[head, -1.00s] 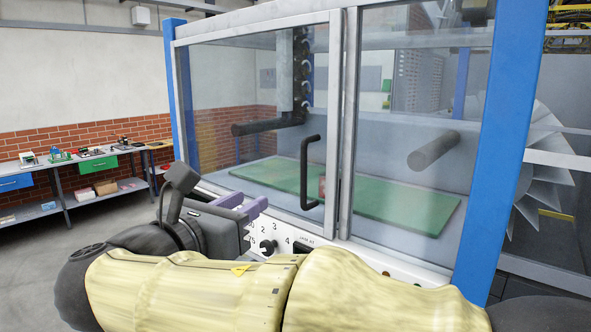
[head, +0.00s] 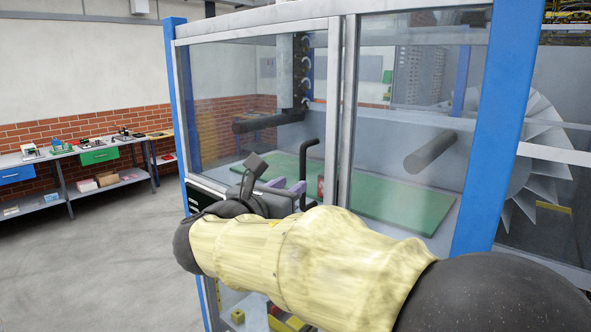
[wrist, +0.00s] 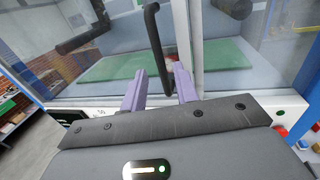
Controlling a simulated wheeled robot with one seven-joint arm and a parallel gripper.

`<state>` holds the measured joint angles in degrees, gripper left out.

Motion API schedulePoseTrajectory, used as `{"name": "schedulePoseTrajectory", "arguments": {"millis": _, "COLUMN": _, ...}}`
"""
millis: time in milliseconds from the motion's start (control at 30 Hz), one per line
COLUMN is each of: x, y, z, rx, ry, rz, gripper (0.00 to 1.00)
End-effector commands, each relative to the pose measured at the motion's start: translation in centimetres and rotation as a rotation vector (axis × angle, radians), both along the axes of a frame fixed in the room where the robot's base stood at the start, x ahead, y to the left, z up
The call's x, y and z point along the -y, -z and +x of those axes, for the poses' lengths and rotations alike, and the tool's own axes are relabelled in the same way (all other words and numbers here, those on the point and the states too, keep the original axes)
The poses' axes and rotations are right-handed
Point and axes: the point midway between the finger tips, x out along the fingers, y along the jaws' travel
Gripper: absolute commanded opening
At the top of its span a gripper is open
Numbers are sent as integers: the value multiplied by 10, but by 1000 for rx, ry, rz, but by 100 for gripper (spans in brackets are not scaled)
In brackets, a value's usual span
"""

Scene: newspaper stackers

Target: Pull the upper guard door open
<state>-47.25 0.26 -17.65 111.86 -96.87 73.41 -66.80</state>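The upper guard door (head: 225,65) is a clear panel in a grey metal frame, and it looks closed. It also shows in the wrist view (wrist: 105,40). Its black upright bar handle (head: 304,165) is on the right side of the door, beside the middle post. My gripper (head: 288,186) is at the handle, with its lower end partly hidden by my arm. In the wrist view, the purple fingers of my gripper (wrist: 158,80) are open, and the handle (wrist: 157,50) runs between them with gaps on both sides.
A second clear panel (head: 415,110) is right of the middle post. A blue post (head: 480,130) stands at the cabinet's right corner, with a fan-like wheel (head: 535,155) beyond. Behind the glass lies a green board (head: 400,205). A workbench (head: 90,150) stands far left, with open floor before it.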

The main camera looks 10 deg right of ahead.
Motion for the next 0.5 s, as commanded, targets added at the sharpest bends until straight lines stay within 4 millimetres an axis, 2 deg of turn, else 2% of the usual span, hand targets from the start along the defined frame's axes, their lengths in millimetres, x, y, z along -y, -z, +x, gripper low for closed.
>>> {"name": "schedulePoseTrajectory", "arguments": {"millis": 300, "x": 37, "y": -2, "z": 38, "rx": -1, "ry": 6, "rz": -2, "gripper": 30}}
{"name": "schedulePoseTrajectory", "arguments": {"millis": 500, "x": 46, "y": 0, "z": 47, "rx": 0, "ry": 5, "rz": 0, "gripper": 30}}
